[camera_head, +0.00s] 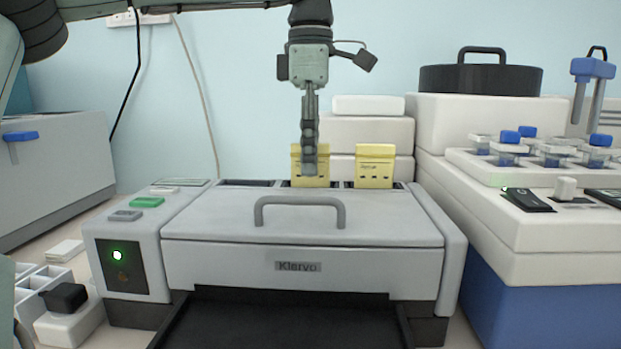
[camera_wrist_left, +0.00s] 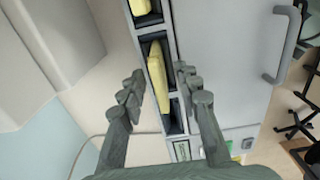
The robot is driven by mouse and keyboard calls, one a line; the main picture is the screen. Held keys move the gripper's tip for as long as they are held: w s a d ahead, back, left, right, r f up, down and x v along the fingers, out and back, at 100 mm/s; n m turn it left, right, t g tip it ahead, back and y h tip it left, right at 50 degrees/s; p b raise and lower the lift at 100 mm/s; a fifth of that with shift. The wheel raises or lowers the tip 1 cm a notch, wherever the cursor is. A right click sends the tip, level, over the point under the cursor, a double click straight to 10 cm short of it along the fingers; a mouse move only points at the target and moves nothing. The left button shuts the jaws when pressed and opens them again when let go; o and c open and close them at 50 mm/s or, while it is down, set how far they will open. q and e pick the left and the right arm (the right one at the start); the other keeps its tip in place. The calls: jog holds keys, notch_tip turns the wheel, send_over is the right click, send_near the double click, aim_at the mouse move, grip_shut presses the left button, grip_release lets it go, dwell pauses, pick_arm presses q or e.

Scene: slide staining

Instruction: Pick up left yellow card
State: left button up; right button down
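The left yellow card (camera_head: 325,165) stands upright in a slot at the back of the grey Klarvo machine (camera_head: 300,215). The right yellow card (camera_head: 375,167) stands in another slot to its right. My left gripper (camera_head: 309,168) points down at the left card and hides part of it in the head view. In the left wrist view, my left gripper (camera_wrist_left: 160,88) is open, with one finger on each side of the left card (camera_wrist_left: 158,70). Part of the right card (camera_wrist_left: 140,6) shows at the top edge. My right gripper is out of view.
The machine has a lid handle (camera_head: 300,205) in front of the cards. White boxes (camera_head: 368,133) stand behind them. A white unit with blue-capped jars (camera_head: 510,142) is at the right. A grey box (camera_head: 55,170) is at the left.

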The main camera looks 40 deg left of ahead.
pick_arm(q)
jog(key=shift+f, duration=0.7)
grip_shut()
jog(key=shift+r, duration=0.15)
